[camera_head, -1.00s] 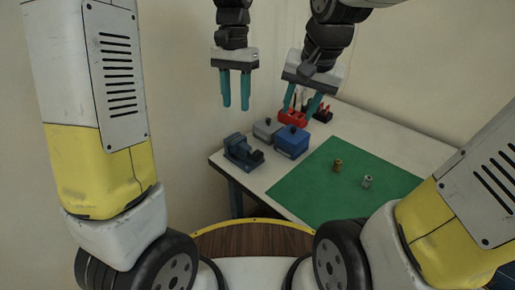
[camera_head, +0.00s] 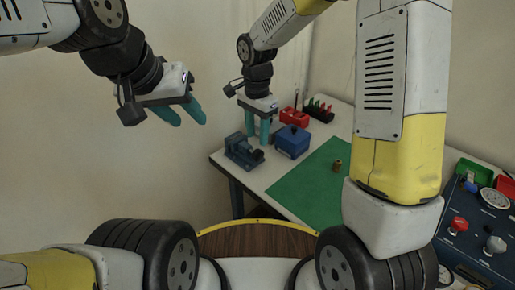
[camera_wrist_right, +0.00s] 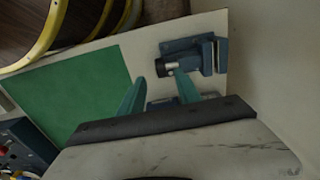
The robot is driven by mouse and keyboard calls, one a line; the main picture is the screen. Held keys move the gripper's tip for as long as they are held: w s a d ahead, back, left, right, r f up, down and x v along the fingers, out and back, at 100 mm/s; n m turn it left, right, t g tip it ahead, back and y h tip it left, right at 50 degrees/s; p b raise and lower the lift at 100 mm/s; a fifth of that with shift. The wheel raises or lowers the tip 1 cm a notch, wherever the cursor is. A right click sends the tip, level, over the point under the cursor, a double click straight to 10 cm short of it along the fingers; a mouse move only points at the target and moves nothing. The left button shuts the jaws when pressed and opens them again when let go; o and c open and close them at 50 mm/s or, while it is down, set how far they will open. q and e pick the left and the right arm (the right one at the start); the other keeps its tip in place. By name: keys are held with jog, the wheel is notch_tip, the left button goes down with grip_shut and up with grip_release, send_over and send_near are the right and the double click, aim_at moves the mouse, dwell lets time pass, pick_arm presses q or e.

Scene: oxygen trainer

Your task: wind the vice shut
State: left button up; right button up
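The blue-grey vice (camera_head: 242,151) stands at the near left corner of the white table. In the right wrist view the vice (camera_wrist_right: 193,50) lies beyond my fingertips, with a short silver cylindrical part (camera_wrist_right: 171,68) on its near side. A gap shows between its jaws. My right gripper (camera_head: 262,137) is open with nothing held, just right of the vice in the head view; its fingers also show in the right wrist view (camera_wrist_right: 160,92). I cannot tell whether it touches the vice. My left gripper (camera_head: 188,116) is open and empty, high to the left of the vice.
A blue box (camera_head: 292,142) stands right of my right gripper. Red holders (camera_head: 294,117) are behind it. A green mat (camera_head: 307,187) carries a brass fitting (camera_head: 337,166). A dark control panel (camera_head: 470,225) is at the right. My right arm hides part of the table.

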aim_at(257, 151)
jog(key=shift+f, duration=4)
grip_shut()
